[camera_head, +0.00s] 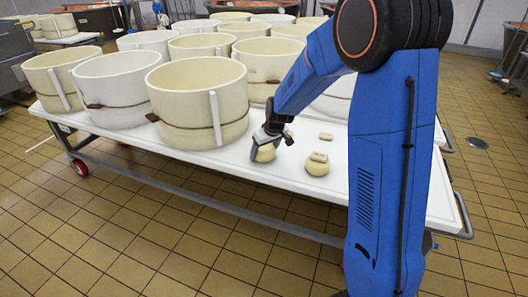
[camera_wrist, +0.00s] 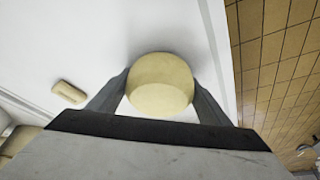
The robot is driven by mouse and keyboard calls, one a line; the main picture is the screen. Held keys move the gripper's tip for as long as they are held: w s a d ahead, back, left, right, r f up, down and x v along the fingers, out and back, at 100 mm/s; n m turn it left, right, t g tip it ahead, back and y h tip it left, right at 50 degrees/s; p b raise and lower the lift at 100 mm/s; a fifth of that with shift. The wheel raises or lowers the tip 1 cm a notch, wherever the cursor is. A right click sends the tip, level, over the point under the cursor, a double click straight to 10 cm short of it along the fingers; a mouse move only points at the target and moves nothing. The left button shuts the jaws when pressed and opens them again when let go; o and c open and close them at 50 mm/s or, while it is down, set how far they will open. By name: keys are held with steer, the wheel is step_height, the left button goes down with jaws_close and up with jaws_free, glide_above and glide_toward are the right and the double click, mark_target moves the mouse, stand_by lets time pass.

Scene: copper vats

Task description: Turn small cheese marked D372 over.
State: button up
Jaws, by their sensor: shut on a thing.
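My gripper (camera_head: 268,137) is low over the white table top, its two fingers closed on a small, round, pale yellow cheese (camera_head: 264,153). In the wrist view the cheese (camera_wrist: 160,84) sits between the two fingers (camera_wrist: 160,92), which touch its left and right sides. It is at or just above the table; I cannot tell which. A second small cheese (camera_head: 317,167) stands to the right on the table with a flat piece on top. No marking such as D372 is readable on either cheese.
The white wheeled table (camera_head: 215,160) carries several large cream hoops, the nearest (camera_head: 197,103) just left of my gripper. A small flat block (camera_head: 326,137) lies behind the second cheese; a block (camera_wrist: 69,92) shows in the wrist view. The table's front edge is close.

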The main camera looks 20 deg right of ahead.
steer(key=o, duration=1.6)
steer(key=v, duration=1.7)
steer(key=s+d+r+m, duration=0.1)
steer(key=s+r, duration=0.2)
steer(key=s, duration=0.6)
steer(key=s+d+r+m, duration=0.1)
steer(key=s+d+r, duration=0.1)
steer(key=s, duration=0.8)
steer(key=shift+m+h, duration=0.7)
steer(key=shift+m, duration=0.2)
steer(key=s+f, duration=0.1)
steer(key=s, duration=0.5)
steer(key=s+d+f, duration=0.1)
steer(key=s, duration=0.5)
steer(key=s+d+f, duration=0.1)
steer(key=s, duration=0.4)
steer(key=shift+s, duration=0.4)
